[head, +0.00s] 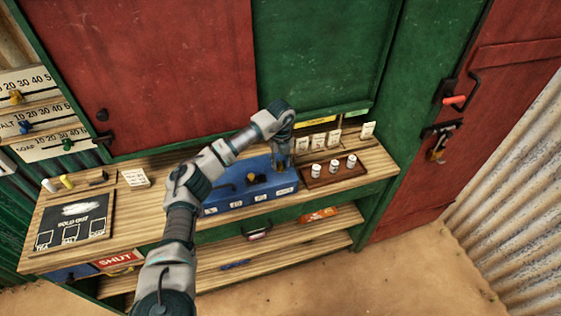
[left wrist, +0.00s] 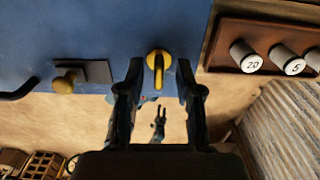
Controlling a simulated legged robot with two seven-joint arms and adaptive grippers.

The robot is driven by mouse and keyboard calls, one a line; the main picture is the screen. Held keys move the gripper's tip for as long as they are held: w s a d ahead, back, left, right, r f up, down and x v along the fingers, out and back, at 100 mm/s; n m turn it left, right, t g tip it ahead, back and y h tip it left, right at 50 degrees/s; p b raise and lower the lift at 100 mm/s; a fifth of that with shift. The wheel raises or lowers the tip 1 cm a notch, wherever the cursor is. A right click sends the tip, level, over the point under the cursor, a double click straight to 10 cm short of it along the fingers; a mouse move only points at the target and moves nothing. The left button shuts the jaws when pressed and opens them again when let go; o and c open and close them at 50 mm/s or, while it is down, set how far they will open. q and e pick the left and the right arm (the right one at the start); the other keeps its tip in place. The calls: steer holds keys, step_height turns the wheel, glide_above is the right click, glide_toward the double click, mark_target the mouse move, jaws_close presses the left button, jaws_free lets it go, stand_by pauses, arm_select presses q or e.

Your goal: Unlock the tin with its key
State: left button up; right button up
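The blue tin (head: 225,199) sits on the wooden counter, with small white labels along its front. In the left wrist view its blue face (left wrist: 110,30) fills the upper left. A yellow key-like piece with a round base (left wrist: 159,62) is on that face. My left gripper (head: 282,163) is over the right part of the tin. In the left wrist view its fingers (left wrist: 158,92) are apart, with the yellow piece showing between and beyond them; contact is not visible. A dark two-pronged shape (left wrist: 158,125) far below may be my right gripper; its state is unclear.
A brown tray (head: 335,176) with white cylinders stands right of the tin, with cards behind it. A yellow knob on a grey plate (left wrist: 65,82) is on the tin. A chalkboard (head: 75,222) lies at the counter's left. A brass padlock (head: 437,153) hangs on the red door.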

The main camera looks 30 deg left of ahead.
arm_select(q)
steer(key=shift+d, duration=0.1)
steer(key=shift+c, duration=0.5)
jaws_close()
steer(key=shift+a, duration=0.25)
